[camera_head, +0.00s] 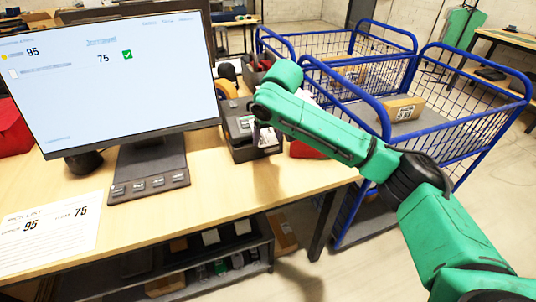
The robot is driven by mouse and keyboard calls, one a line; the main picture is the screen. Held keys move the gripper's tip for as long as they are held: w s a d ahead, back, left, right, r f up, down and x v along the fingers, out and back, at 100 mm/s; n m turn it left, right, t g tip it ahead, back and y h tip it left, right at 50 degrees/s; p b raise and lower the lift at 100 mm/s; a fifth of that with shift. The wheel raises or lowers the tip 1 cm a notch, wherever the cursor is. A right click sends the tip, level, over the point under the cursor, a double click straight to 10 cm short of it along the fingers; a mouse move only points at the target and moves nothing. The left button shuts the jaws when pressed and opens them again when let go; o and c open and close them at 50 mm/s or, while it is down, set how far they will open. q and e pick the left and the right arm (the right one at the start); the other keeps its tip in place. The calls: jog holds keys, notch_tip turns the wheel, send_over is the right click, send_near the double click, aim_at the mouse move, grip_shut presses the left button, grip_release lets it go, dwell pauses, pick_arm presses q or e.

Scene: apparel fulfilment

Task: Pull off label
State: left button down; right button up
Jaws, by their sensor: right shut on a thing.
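A dark label printer (241,150) stands near the right end of the wooden desk, beside the monitor. My right arm reaches in from the right, and my right gripper (259,122) is at the front of the printer. The gripper is small in view and partly covered by my own arm. It is shut on what appears to be the label at the printer's front; the label itself is hard to make out. My left gripper is not in view.
A monitor (110,80) showing 95 and 75 stands on the desk. A pick list sheet (50,235) lies at the front left. An orange tape roll (226,88) is behind the printer. A blue wire cart (470,130) with a cardboard box (404,110) stands to the right.

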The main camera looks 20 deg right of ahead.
jog(key=w+r+p+v, duration=0.1)
jog(key=w+p+v, duration=0.2)
jog(key=v, duration=1.3)
jog(key=shift+w+a+r, duration=0.15)
jog(key=shift+w+r, duration=0.05)
jog(key=shift+r, duration=0.45)
